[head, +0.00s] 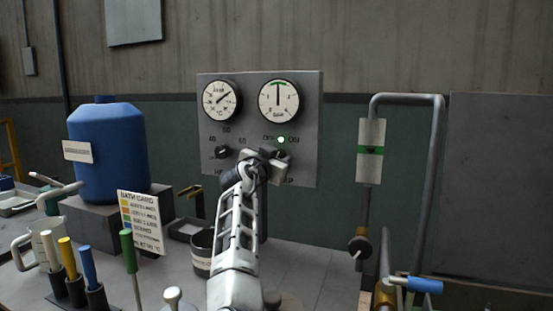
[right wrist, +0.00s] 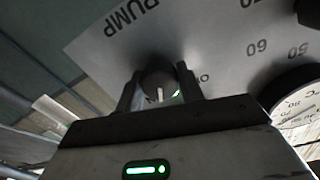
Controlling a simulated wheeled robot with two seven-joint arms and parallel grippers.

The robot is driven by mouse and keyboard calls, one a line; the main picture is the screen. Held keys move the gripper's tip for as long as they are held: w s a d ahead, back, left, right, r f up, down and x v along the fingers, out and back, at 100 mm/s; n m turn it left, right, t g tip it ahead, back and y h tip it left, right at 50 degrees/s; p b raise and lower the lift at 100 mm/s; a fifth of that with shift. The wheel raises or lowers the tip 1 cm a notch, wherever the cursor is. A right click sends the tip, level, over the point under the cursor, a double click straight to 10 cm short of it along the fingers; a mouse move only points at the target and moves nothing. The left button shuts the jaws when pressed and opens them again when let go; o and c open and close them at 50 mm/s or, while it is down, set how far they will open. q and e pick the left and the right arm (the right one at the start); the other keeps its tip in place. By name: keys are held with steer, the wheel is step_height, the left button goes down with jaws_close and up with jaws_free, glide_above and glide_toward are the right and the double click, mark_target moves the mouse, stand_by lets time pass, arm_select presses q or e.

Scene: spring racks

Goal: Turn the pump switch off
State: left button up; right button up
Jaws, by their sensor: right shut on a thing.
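The grey control panel (head: 304,165) stands on the bench in the head view. The pump switch is a dark round knob (right wrist: 157,80) below the OFF and ON marks. In the right wrist view a pale line on it points down the picture, toward my gripper body. A green lamp (head: 281,139) glows between OFF and ON. My right gripper (head: 264,160) reaches the panel and hides most of the switch in the head view. Its fingers (right wrist: 160,88) are shut on the knob, one on each side. My left gripper is not in view.
Two dials (head: 222,99) (head: 279,100) and a second knob (head: 222,152) are on the panel. A blue jug (head: 108,150) and a card (head: 141,222) stand left. Colored handles stand at front left. A pipe (head: 436,170) with a valve (head: 359,246) is right.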

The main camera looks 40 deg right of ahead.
steer(key=n+p, duration=0.1)
steer(key=n, duration=0.3)
steer(key=n+p, duration=0.1)
steer(key=n, duration=0.2)
steer(key=shift+n+p, duration=0.45)
steer(key=shift+n, duration=0.65)
steer(key=shift+n+p, duration=0.35)
steer(key=shift+n, duration=0.35)
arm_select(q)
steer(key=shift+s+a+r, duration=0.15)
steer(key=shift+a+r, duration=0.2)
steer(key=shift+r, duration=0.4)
arm_select(e)
steer(key=shift+s+f+n, duration=0.1)
steer(key=shift+n, duration=0.3)
steer(key=o, duration=1)
